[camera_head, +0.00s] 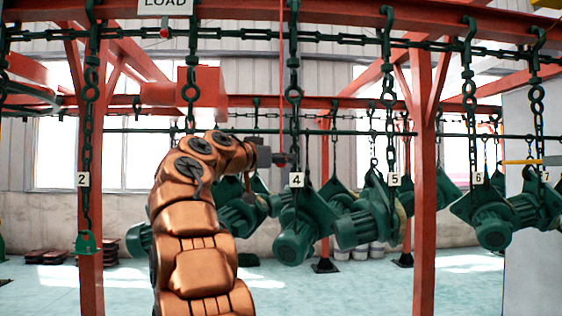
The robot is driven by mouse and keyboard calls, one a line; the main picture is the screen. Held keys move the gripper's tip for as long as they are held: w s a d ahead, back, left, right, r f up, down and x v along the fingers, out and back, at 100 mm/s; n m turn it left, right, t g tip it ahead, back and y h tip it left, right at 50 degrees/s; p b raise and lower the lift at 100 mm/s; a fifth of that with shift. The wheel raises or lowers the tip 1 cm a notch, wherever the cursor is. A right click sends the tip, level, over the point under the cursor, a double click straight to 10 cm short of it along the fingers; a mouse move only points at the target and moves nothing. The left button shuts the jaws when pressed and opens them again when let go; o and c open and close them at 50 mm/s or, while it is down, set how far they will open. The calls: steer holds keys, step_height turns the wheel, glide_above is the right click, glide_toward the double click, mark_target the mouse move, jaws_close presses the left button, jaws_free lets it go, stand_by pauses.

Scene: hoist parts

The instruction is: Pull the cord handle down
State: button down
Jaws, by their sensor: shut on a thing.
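A thin red cord (281,60) hangs straight down from the red overhead frame, left of the number 4 chain. My copper arm reaches up from the bottom of the view and bends right. My gripper (280,158) is small in the view and shut at the cord's lower end, on the cord handle. The handle is mostly hidden by the jaws, so its shape is hard to make out.
Green chains with hooks hang in a row. Green motors (293,237) hang close to the right of and below my gripper. Red posts (424,180) stand at left and right. A "LOAD" sign (165,5) hangs at the top. The pale floor below is mostly clear.

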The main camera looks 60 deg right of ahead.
step_height(320, 180, down, 2)
steer(key=shift+f+b, duration=0.1)
steer(key=shift+b, duration=0.65)
steer(key=c, duration=0.8)
jaws_free()
steer(key=shift+o, duration=0.2)
steer(key=w+a, duration=0.1)
steer(key=a, duration=1.1)
steer(key=shift+w, duration=0.2)
